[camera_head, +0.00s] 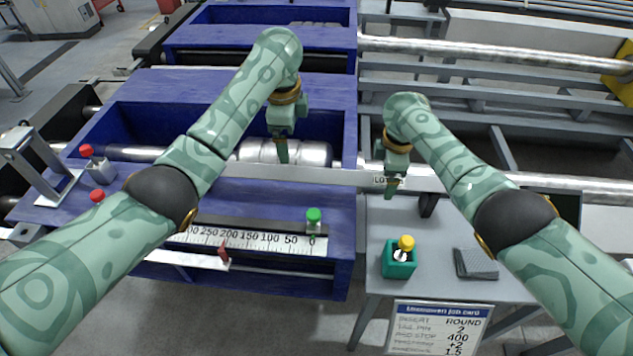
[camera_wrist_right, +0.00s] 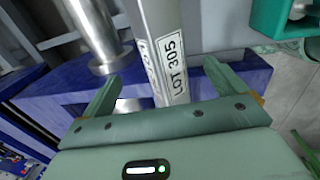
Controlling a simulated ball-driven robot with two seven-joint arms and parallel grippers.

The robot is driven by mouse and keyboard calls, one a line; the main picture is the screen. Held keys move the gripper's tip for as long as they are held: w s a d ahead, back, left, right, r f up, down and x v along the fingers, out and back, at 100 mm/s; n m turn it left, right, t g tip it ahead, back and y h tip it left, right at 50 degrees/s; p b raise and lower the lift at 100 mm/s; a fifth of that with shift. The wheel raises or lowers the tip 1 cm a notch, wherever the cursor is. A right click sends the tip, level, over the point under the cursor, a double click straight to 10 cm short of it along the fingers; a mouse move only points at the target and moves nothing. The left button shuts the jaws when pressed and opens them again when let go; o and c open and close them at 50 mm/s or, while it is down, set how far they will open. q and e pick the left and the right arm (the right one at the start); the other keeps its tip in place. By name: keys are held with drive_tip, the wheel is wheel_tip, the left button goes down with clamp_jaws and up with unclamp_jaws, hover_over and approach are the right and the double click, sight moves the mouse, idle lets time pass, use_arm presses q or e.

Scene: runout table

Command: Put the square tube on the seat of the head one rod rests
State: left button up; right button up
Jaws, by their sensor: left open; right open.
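The square tube (camera_head: 345,176) is a long pale grey bar lying crosswise over the blue bench and the grey stand. It carries a label reading LOT 305, clear in the right wrist view (camera_wrist_right: 160,30). My left gripper (camera_head: 282,152) is open, pointing down over the tube's left part beside a silver cylinder (camera_head: 315,153). My right gripper (camera_head: 391,190) is open at the label. In the right wrist view its two fingers (camera_wrist_right: 163,88) stand either side of the tube, with a gap. I cannot tell whether the fingers touch it. Which part is the head's seat is unclear.
A scale (camera_head: 250,239) with a green-topped stop (camera_head: 313,220) runs along the blue bench (camera_head: 330,205). A round rod (camera_head: 450,47) lies behind.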

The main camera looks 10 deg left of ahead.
wheel_tip(320, 180, up, 12)
drive_tip(key=s, duration=0.1)
drive_tip(key=shift+s+f, duration=0.2)
drive_tip(key=shift+s, duration=0.05)
idle(0.4)
